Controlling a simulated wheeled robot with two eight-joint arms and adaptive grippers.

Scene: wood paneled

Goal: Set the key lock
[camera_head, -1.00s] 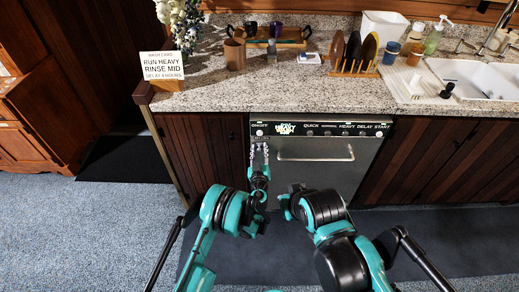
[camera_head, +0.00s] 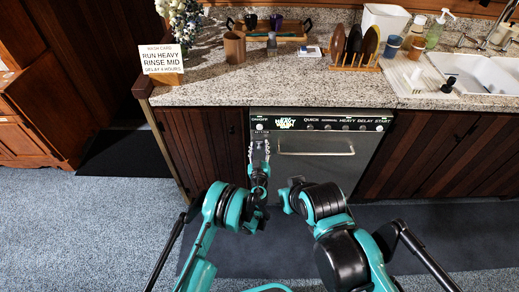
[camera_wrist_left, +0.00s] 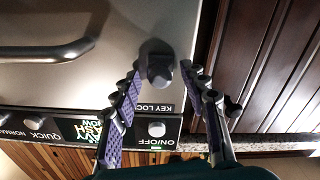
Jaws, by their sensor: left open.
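The dishwasher (camera_head: 315,170) has a black control panel along its top, with a row of knobs and a lit display (camera_head: 285,124). The left wrist view shows this panel upside down. There the KEY LOCK label (camera_wrist_left: 155,107) and the dark key lock knob (camera_wrist_left: 157,68) sit beside the ON/OFF knob (camera_wrist_left: 156,129). My left gripper (camera_head: 259,147) is at the panel's left end, just below the ON/OFF knob. Its two purple-padded fingers are open and empty in the left wrist view (camera_wrist_left: 161,68), with the key lock knob showing between their tips. Contact cannot be told. My right gripper is not visible.
A wash card sign (camera_head: 161,59) stands on the left of the granite counter (camera_head: 215,85). A plate rack (camera_head: 355,64), bottles and a sink (camera_head: 470,72) are to the right. The dishwasher's handle (camera_head: 315,150) sticks out right of my left gripper.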

